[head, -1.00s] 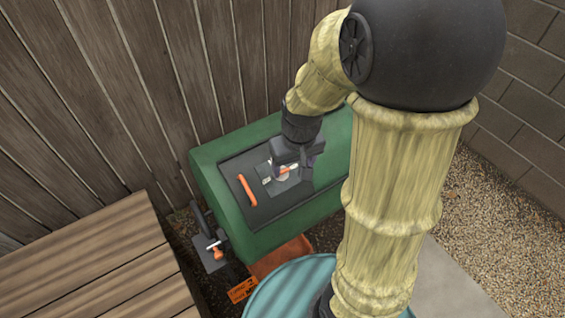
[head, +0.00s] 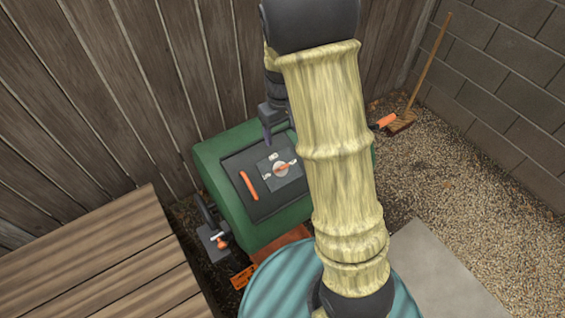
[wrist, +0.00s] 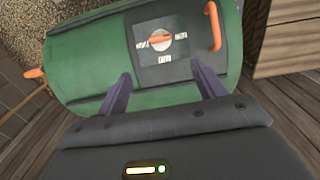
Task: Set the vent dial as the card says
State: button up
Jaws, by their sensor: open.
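The vent dial (head: 281,169) is a pale disc with an orange pointer bar on a grey plate, set in the dark panel of a green drum-like box (head: 218,170). Three small white labels surround it, too blurred to read surely. In the wrist view the dial (wrist: 160,41) shows its bar lying nearly level between the left and right labels. My gripper (wrist: 163,88) is open and empty, its fingers apart and clear of the dial. In the head view my gripper (head: 268,138) is above the panel's far edge.
An orange bar handle (head: 249,185) is on the panel left of the dial. A small lever with an orange knob (head: 221,242) is at the box's left end. A wooden bench (head: 95,265) is at left, a teal ribbed lid (head: 275,290) in front. A broom (head: 428,70) leans behind right.

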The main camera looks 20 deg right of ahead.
aim_at(282, 166)
notch_tip(282, 166, down, 16)
jog(key=p, duration=0.2)
jog(key=shift+r+p, duration=0.2)
jog(key=shift+p, duration=0.2)
jog(key=c, duration=1)
